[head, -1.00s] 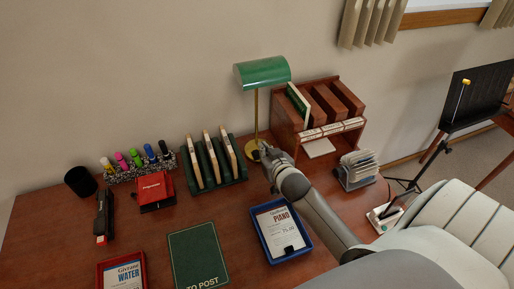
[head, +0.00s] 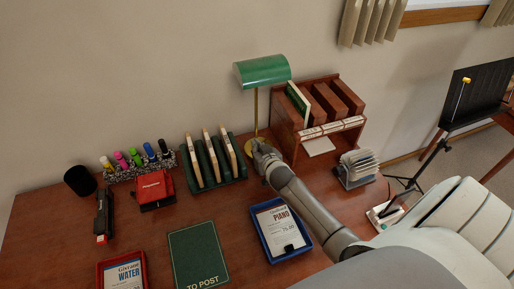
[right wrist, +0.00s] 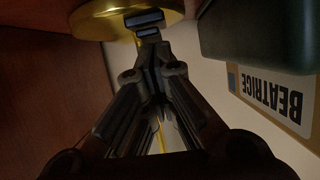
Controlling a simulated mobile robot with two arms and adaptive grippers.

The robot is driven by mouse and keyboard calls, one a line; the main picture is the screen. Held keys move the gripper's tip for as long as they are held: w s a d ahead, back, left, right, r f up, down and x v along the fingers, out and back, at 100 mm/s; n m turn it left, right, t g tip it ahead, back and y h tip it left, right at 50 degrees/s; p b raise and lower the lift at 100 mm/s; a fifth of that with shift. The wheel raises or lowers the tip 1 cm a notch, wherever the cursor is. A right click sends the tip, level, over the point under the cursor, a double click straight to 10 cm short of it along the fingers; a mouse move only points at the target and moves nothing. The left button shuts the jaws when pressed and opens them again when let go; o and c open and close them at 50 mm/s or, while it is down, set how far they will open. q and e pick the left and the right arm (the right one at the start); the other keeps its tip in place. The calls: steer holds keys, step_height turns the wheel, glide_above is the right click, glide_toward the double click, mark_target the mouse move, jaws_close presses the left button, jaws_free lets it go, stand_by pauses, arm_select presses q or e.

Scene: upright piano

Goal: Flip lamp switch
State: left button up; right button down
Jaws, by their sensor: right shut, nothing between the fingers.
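The desk lamp has a green shade (head: 262,71) on a thin brass stem (head: 256,108) and stands at the back of the desk. In the right wrist view its round brass base (right wrist: 93,22) is at the top, with a dark rectangular piece (right wrist: 145,19) on it that looks like the switch. My right gripper (head: 257,146) is shut and empty at the lamp base, hiding part of it in the head view. In the right wrist view its fingertips (right wrist: 149,36) point at the dark piece; I cannot tell whether they touch it. My left gripper is out of view.
A green rack (head: 215,170) with upright cards stands left of the lamp. A wooden file organiser (head: 290,135) is close on its right. A blue tray (head: 273,250) lies in front, beside my right arm. A wire letter holder (head: 357,170) is farther right.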

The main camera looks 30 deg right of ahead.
steer(key=shift+w+d+g+p, duration=0.1)
steer(key=shift+w+g+p, duration=0.15)
steer(key=shift+g+p, duration=0.85)
steer(key=shift+w+g+p, duration=0.2)
steer(key=shift+w+p, duration=0.05)
steer(key=shift+p, duration=1.6)
steer(key=shift+w+f+g+y+p, duration=0.1)
steer(key=shift+f+g+y+p, duration=0.1)
steer(key=shift+g+y+p, duration=0.15)
steer(key=shift+f, duration=0.15)
